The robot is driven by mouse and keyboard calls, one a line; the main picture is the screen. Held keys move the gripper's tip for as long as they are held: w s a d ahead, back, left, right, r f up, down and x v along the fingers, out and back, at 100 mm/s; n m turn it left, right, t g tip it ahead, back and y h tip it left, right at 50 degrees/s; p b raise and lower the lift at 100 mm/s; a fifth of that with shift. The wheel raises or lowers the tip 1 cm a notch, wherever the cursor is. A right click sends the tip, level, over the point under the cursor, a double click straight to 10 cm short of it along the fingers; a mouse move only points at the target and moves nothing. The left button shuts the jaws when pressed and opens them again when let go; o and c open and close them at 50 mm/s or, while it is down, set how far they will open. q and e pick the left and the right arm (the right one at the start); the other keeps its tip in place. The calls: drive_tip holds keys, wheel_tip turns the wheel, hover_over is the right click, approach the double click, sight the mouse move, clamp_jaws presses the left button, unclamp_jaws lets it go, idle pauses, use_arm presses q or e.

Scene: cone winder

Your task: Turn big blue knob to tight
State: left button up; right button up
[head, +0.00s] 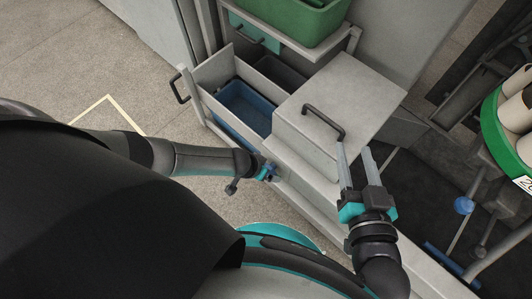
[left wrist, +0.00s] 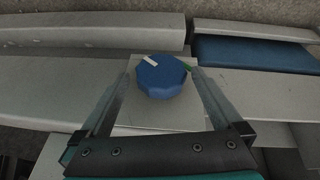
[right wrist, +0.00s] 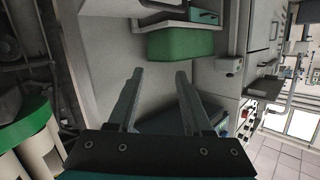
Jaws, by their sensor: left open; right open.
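The big blue knob (left wrist: 161,78) sits on a pale square plate (left wrist: 150,118) in the left wrist view. It has a white pointer mark at its upper left, and a green mark shows beside its right edge. My left gripper (left wrist: 160,72) is open, with one finger on each side of the knob. I cannot tell whether the fingers touch it. In the head view my left gripper (head: 268,173) is at the side of the grey cabinet, and the knob cannot be made out clearly. My right gripper (head: 354,150) is open and empty, above the grey box's lid.
A grey box (head: 355,95) with a dark handle stands beside an open drawer (head: 192,98) holding a blue bin (head: 243,108). A green bin (head: 300,18) is above. A blue ball-ended lever (head: 463,205) and a green cone holder (head: 492,130) are at the right.

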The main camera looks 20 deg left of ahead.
use_arm(q)
drive_tip(key=shift+w+d+f+b, duration=0.1)
drive_tip(key=shift+w+f+b, duration=0.1)
drive_tip(key=shift+f+b, duration=0.3)
use_arm(e)
drive_tip(key=shift+s+a+r+t+y, duration=0.45)
drive_tip(key=shift+r+t, duration=0.1)
drive_tip(key=shift+t, duration=0.35)
drive_tip(key=shift+m, duration=0.3)
use_arm(q)
drive_tip(key=c, duration=1.2)
drive_tip(key=shift+c, duration=0.2)
